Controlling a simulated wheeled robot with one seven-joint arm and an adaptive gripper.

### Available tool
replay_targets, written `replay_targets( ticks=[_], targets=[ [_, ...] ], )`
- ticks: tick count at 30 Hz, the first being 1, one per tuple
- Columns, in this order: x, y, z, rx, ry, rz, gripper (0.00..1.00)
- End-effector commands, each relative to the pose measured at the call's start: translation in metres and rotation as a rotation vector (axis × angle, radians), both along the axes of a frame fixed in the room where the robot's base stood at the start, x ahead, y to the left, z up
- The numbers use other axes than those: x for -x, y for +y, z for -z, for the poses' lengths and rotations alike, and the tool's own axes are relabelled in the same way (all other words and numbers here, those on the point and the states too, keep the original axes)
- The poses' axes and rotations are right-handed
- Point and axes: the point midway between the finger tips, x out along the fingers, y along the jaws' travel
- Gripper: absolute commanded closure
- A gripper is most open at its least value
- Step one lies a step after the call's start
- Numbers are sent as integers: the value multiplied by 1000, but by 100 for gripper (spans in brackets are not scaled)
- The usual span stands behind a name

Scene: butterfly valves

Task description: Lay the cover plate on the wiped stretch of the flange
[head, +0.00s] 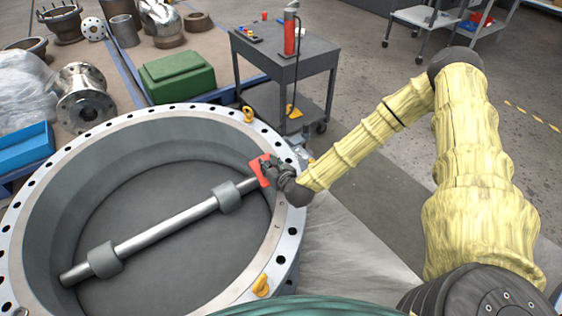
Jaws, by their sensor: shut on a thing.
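A large round valve body with a pale bolt-holed flange (129,115) fills the left and middle of the head view. My gripper (268,168) is at the flange's right side, shut on a flat red-orange plate (260,171), which I take to be the cover plate. The plate is tilted and shows near the flange's inner edge; I cannot tell whether it touches the flange. The gripper hides part of the plate and the flange behind it. I cannot make out which stretch of the flange is wiped.
A shaft (165,232) crosses the valve's open bore. Yellow lifting eyes (261,286) stand on the flange's edge. A grey cart (284,61) with a red cylinder (290,33) stands behind. A green case (177,76) and metal parts lie at the back left.

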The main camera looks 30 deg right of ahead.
Motion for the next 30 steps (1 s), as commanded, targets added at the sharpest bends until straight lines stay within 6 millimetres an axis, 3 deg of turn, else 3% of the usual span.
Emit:
replay_targets(
  ticks=[3, 9, 18, 24, 30],
  targets=[
    [-32, -40, 8, 0, -7, 14, 99],
    [-74, -106, 7, 1, -5, 31, 99],
    [-115, -202, -3, 0, -4, 60, 99],
    [-125, -240, -10, 0, -2, 71, 99],
    [-126, -242, -14, 0, 1, 70, 99]
  ],
)
